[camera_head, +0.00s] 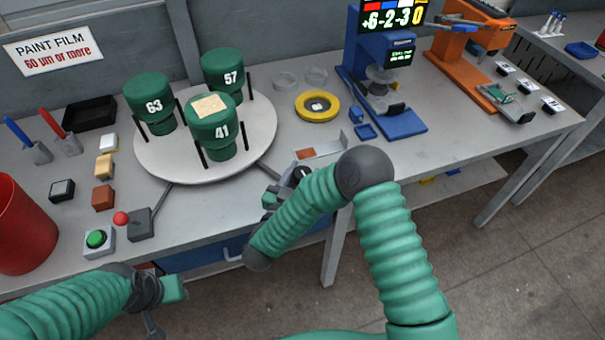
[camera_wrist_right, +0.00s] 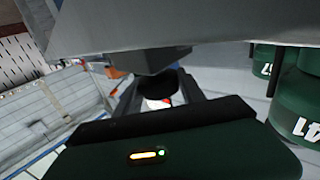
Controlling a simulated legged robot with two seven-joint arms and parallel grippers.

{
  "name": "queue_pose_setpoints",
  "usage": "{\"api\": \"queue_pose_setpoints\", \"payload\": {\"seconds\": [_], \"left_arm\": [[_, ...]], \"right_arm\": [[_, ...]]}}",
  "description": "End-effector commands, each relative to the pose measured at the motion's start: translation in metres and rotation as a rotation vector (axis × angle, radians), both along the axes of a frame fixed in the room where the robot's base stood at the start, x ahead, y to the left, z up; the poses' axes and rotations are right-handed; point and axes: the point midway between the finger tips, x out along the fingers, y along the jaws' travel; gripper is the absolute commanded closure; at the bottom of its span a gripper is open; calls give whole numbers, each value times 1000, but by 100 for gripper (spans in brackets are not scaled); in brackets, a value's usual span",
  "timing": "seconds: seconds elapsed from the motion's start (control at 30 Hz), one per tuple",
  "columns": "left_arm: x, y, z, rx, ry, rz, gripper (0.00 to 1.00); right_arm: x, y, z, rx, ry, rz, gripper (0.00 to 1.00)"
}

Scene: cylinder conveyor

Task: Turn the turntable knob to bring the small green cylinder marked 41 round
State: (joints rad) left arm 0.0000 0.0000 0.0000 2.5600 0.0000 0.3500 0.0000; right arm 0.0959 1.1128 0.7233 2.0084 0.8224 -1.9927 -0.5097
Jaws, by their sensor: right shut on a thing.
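The round grey turntable (camera_head: 250,150) stands on the bench at centre left and carries three green cylinders. The cylinder marked 41 (camera_head: 213,130) is at the front with a tan patch on top; its side shows in the right wrist view (camera_wrist_right: 298,118). Cylinder 63 (camera_head: 150,100) is back left and cylinder 57 (camera_head: 224,72) is at the back. My right gripper (camera_head: 274,197) is at the turntable's front right, shut on a dark round knob (camera_wrist_right: 181,84), mostly hidden in the head view. My left gripper (camera_head: 165,300) hangs before the bench's front edge; its fingers are unclear.
A green button box (camera_head: 98,240) and a red-balled lever box (camera_head: 140,226) stand at the front left, near a red bin (camera_head: 22,225). A yellow ring (camera_head: 317,107) lies right of the turntable. Blue (camera_head: 398,122) and orange (camera_head: 470,75) stands occupy the right side.

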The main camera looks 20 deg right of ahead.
Motion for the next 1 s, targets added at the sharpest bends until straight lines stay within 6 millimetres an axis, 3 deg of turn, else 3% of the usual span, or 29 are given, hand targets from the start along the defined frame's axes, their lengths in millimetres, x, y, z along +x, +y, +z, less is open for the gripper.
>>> {"api": "queue_pose_setpoints", "payload": {"seconds": [0.9, 0.93, 1.0], "left_arm": [[0, 0, -1, 0, 0, 0, 64], [0, 0, -1, 0, 0, 0, 64], [0, 0, -1, 0, 0, 0, 64]], "right_arm": [[1, 1, 0, 1, 0, -44, 94], [1, 1, 0, 1, 0, -44, 50], [0, 1, 0, 1, 0, -45, 40]]}}
